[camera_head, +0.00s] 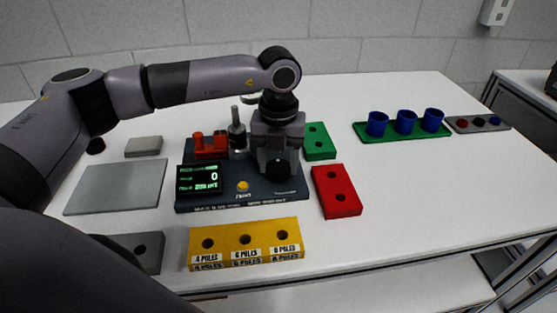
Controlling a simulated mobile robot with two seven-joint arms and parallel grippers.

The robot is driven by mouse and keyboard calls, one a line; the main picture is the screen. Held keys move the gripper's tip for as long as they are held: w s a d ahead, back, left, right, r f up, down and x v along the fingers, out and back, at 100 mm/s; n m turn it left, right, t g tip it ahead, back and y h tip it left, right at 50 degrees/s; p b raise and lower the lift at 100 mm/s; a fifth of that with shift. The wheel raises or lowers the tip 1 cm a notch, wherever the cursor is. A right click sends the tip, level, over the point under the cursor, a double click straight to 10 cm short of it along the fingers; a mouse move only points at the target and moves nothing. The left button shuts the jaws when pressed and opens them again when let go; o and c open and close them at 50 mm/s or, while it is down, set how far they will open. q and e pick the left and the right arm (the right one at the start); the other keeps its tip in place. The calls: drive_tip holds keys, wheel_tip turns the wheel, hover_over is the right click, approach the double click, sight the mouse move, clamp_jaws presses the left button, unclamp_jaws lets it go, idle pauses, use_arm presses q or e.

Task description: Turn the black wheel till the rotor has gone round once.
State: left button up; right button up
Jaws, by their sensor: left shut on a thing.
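The black wheel (278,171) stands at the right of the dark base unit (232,204), partly hidden under my left gripper. My left gripper (278,157) points down from above and is shut on the wheel; the fingertips are hard to make out. Left of the gripper, a grey metal cylinder with a thin upright shaft (237,134) stands on the unit; I cannot tell whether it is the rotor. A yellow button (243,186) sits on the unit's front. My right gripper is not in view.
A yellow block (246,259) with holes and pole labels lies in front. Red (336,208) and green (318,155) blocks lie right of the unit, a grey plate (117,187) left. Blue cups (406,122) stand on a green tray (385,138).

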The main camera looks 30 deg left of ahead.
use_arm(q)
drive_tip(key=m+b, duration=0.2)
drive_tip(key=m, duration=0.3)
drive_tip(key=shift+f, duration=0.1)
drive_tip(key=m+b, duration=0.1)
drive_tip(key=m, duration=0.4)
drive_tip(key=shift+m+b, duration=0.5)
drive_tip(key=shift+m, duration=0.5)
drive_tip(key=m, duration=0.2)
drive_tip(key=shift+m+b, duration=0.3)
drive_tip(key=shift+m, duration=0.1)
drive_tip(key=m, duration=0.3)
drive_tip(key=shift+b, duration=0.3)
drive_tip(key=shift+m, duration=1.3)
drive_tip(key=shift+r, duration=0.2)
drive_tip(key=o, duration=1)
